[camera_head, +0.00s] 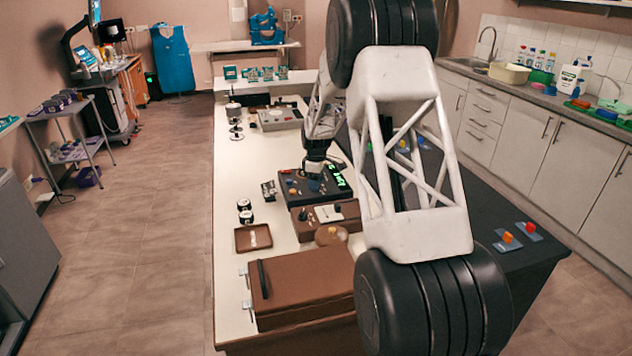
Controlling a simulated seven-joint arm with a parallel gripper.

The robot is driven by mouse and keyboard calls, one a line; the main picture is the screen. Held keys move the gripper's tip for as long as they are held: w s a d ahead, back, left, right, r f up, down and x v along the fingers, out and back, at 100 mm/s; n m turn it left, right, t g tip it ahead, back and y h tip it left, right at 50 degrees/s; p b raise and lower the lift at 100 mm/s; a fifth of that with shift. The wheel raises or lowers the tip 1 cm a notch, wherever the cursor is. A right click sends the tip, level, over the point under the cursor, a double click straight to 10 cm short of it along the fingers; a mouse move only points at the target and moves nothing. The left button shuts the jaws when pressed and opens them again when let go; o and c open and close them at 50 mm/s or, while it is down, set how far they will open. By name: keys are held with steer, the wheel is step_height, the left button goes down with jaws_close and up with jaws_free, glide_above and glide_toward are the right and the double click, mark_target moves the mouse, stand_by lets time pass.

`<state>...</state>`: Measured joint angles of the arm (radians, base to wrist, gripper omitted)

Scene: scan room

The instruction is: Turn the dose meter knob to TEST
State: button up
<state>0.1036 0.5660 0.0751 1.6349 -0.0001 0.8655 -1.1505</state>
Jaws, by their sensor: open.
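A dark instrument box (290,186) with small knobs and a lit green display (338,177) stands mid-table. My gripper (315,172) points down, open, over the dark box, just above a bluish knob-like part (315,185). I cannot tell whether they touch. My arm covers the right side of the table.
A brown lidded case (300,285) is at the table's near end, with a small brown tray (253,238) and round dark-and-white items (245,211) on the left. A grey device (279,118) stands farther back. Orange and blue pieces (508,238) lie on the dark surface at right.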

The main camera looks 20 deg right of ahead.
steer(key=shift+c, duration=0.3)
steer(key=c, duration=0.9)
